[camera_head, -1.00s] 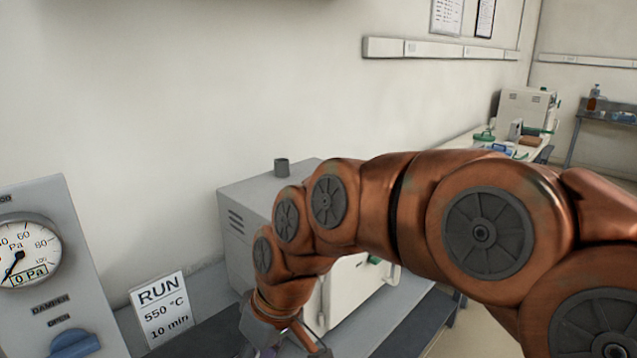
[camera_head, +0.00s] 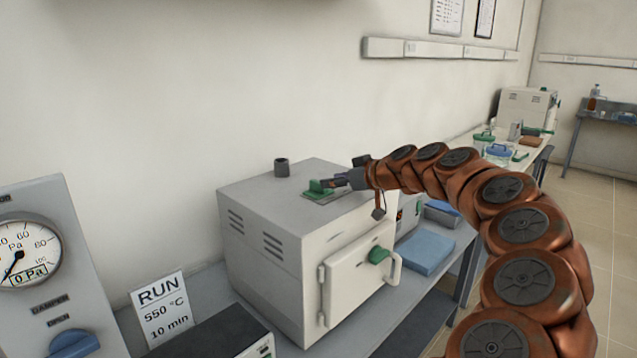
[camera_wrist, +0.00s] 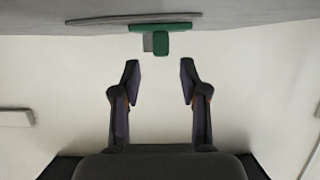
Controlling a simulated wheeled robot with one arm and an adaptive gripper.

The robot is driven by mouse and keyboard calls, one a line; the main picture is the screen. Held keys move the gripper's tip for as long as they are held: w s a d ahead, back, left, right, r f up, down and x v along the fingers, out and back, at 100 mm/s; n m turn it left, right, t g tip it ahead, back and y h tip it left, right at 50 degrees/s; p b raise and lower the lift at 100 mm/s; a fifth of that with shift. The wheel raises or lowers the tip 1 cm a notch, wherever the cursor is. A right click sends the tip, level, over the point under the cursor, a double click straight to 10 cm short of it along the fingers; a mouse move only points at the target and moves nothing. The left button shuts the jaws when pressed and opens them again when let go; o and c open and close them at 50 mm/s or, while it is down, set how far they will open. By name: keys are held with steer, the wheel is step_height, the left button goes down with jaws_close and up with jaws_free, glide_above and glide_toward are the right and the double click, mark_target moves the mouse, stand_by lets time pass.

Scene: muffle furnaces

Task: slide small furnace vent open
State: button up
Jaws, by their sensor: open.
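The small furnace (camera_head: 277,235) is a grey box with a closed, pale front door (camera_head: 350,280) on the bench. Its vent is a green slider (camera_head: 317,187) on the furnace top, with a green knob that also shows in the wrist view (camera_wrist: 161,43). My gripper (camera_head: 338,182) is just right of the slider, low over the furnace top. In the wrist view my gripper (camera_wrist: 160,72) is open and empty. The knob lies just beyond the fingertips, roughly centred between them, with a visible gap. The vent opening itself cannot be made out.
A RUN card (camera_head: 162,307) and a gauge panel (camera_head: 32,270) are at the left. A blue pad (camera_head: 424,252) lies on the bench right of the furnace.

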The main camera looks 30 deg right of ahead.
mark_target(318, 182)
steer(key=shift+p+x, duration=0.85)
steer(key=shift+x, duration=2.3)
steer(key=shift+a, duration=0.1)
jaws_close()
